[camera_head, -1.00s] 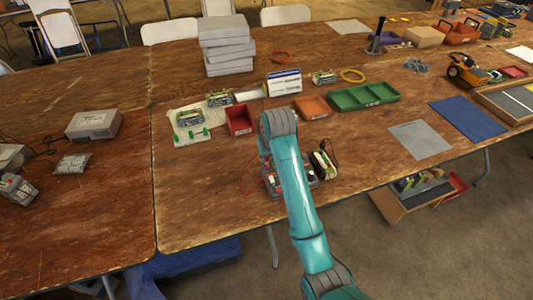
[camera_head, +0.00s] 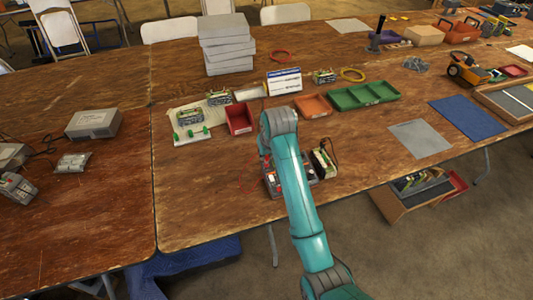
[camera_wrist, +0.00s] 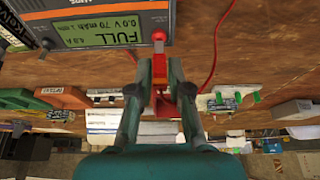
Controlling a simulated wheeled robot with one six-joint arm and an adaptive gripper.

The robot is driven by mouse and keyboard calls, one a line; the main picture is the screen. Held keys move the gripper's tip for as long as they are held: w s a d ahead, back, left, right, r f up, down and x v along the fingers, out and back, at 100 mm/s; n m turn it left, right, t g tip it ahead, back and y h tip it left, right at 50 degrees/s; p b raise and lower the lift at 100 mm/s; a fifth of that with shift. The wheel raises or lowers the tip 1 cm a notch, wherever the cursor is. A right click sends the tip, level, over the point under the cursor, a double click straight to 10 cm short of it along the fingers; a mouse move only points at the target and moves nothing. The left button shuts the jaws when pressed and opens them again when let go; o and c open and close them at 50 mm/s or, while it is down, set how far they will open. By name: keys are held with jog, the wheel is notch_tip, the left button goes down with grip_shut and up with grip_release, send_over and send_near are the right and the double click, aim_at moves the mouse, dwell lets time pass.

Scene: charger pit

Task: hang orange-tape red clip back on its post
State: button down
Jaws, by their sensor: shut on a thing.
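My gripper (camera_wrist: 162,75) is shut on a small red clip (camera_wrist: 159,38), which points away from me between the fingertips. The clip's tip overlaps the lower right edge of the grey charger (camera_wrist: 98,36) in the wrist view. I cannot tell whether it touches the charger or a post. The charger's green display (camera_wrist: 99,34) appears upside down and reads FULL. I cannot make out the orange tape. In the head view, the charger (camera_head: 273,183) is partly behind my arm, which hides the gripper and clip.
A red wire (camera_wrist: 214,50) curves over the table right of the clip. A battery pack (camera_head: 324,161) stands close right of the charger. Beyond are a red bin (camera_head: 240,117), an orange tray (camera_head: 313,106) and a green tray (camera_head: 363,96). The tabletop left of the charger is clear.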

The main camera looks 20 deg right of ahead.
jog(key=shift+f, duration=0.2)
dwell(0.6)
jog(key=c, duration=1)
grip_release()
jog(key=shift+o, duration=0.9)
jog(key=shift+r, duration=0.1)
jog(key=shift+r, duration=3.7)
